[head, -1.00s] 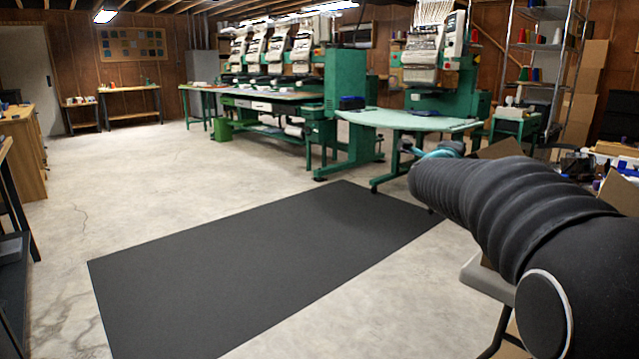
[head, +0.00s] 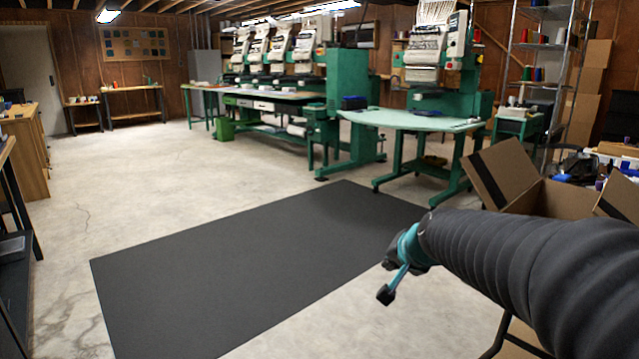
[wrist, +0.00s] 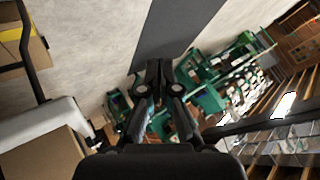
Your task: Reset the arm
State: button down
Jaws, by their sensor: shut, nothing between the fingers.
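My gripper (head: 392,284) is at the end of my black-sleeved arm, in the lower right of the head view.
Green embroidery machines (head: 345,75) and a rounded light-green table (head: 405,119) stand behind the mat. A wooden cabinet (head: 24,150) is at the left. The concrete floor (head: 140,170) is clear.

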jog(key=s+f+n+g+h, duration=0.1)
jog(key=s+f+n, duration=0.1)
jog(key=s, duration=1.1)
jog(key=s+d+f+n+g, duration=0.1)
jog(key=s+n, duration=0.3)
jog(key=s, duration=1)
jog(key=shift+s+f+g+h, duration=0.15)
jog(key=shift+f+g+h, duration=0.25)
jog(key=shift+f+g, duration=0.4)
jog(key=shift+a+n, duration=0.1)
jog(key=shift+n, duration=0.2)
